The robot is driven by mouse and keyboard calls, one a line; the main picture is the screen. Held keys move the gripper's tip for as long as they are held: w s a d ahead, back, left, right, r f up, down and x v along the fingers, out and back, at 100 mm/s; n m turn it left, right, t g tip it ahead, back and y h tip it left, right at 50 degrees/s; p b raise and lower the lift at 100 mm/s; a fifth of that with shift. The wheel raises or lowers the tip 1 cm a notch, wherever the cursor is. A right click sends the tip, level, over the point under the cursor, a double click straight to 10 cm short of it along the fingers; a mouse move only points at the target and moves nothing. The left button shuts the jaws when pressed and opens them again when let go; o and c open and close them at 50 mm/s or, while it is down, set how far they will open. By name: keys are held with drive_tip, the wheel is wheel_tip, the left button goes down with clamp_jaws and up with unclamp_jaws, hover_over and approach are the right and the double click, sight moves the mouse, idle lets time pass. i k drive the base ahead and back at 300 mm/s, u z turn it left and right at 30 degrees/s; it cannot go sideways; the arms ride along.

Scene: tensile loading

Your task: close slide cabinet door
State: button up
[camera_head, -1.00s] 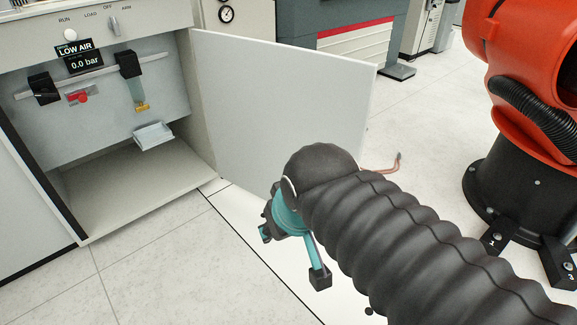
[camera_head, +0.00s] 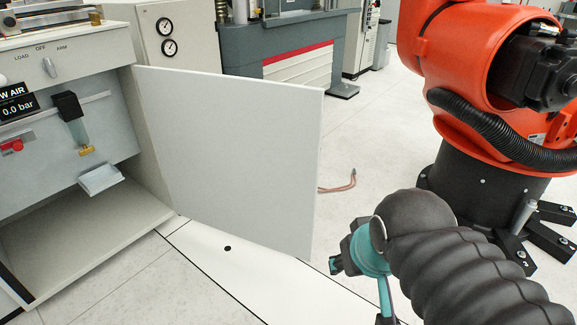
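The cabinet door (camera_head: 230,160) is a flat light-grey panel, standing wide open. Its left edge meets the right side of the cabinet opening, and its free edge points right towards the robot side. The cabinet (camera_head: 85,235) is open at the left, with its inner floor and back panel showing. My gripper (camera_head: 362,293), teal with black fingertips, is at the lower right of the door's free bottom corner. In the picture a small gap separates it from the door. Its fingers are spread apart with nothing seen between them. My black ribbed arm hides part of it.
An orange robot arm (camera_head: 430,45) on a black base stands at the right. A copper-coloured hose end (camera_head: 340,184) lies on the floor behind the door. A grey machine (camera_head: 270,55) stands at the back. The floor below the door is clear.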

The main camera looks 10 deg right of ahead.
sight(238, 156)
drive_tip(key=z, duration=0.9)
drive_tip(key=i, duration=2.8)
drive_tip(key=u, duration=1.75)
drive_tip(key=i, duration=1.1)
drive_tip(key=u, duration=2.6)
